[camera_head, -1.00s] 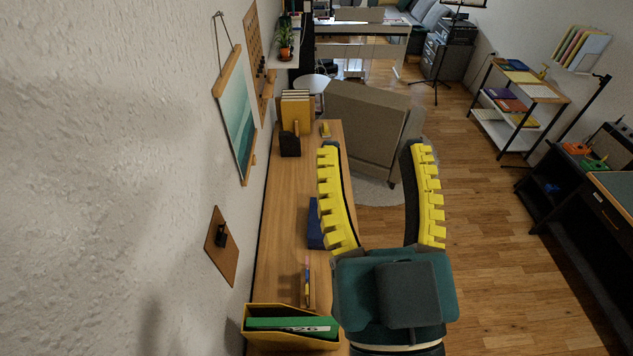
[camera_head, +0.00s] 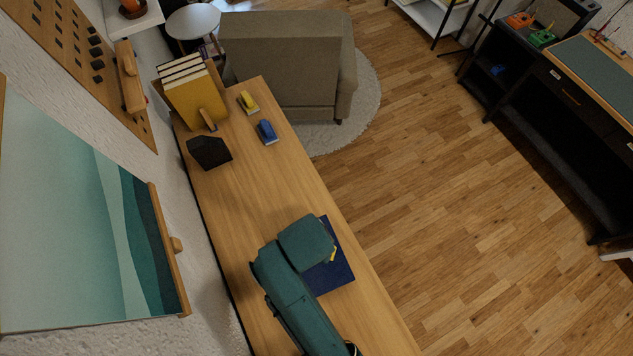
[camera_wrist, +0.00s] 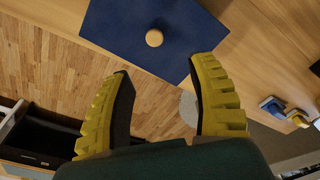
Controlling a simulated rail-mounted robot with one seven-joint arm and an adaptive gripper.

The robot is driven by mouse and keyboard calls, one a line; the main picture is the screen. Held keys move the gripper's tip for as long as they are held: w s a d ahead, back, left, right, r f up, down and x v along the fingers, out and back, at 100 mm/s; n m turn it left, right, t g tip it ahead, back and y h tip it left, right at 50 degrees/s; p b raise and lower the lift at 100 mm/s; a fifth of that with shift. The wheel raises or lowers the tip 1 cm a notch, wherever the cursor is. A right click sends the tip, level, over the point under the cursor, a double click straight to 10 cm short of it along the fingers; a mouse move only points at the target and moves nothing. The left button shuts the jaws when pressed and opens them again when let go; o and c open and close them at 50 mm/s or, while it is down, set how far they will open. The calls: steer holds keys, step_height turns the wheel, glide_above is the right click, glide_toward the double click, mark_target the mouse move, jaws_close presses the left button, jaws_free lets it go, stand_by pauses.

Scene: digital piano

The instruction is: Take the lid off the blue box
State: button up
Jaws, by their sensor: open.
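The blue box's flat square lid (camera_wrist: 150,30) fills the top middle of the wrist view, with a round light-wood knob (camera_wrist: 154,38) on it. In the head view the blue lid (camera_head: 336,278) lies on the wooden desk, partly covered by my teal arm. My gripper (camera_wrist: 160,67) is open and empty. Its yellow ridged fingers are spread wide, with the right fingertip overlapping the lid's edge in the picture and the knob beyond the gap between them. In the head view only a sliver of yellow finger shows. The box's sides are hidden.
On the desk (camera_head: 240,195) stand yellow binders (camera_head: 196,100), a black holder (camera_head: 209,152), a small blue object (camera_head: 267,131) and a small yellow one (camera_head: 249,102). A beige armchair (camera_head: 285,65) stands beyond. Desk beyond the box is clear, with open floor to the right.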

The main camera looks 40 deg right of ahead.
steer(key=f, duration=0.5)
steer(key=shift+d, duration=0.25)
steer(key=f, duration=0.4)
steer(key=shift+s+f, duration=0.3)
steer(key=shift+f, duration=0.1)
steer(key=shift+w+f, duration=0.15)
steer(key=shift+f, duration=0.35)
jaws_close()
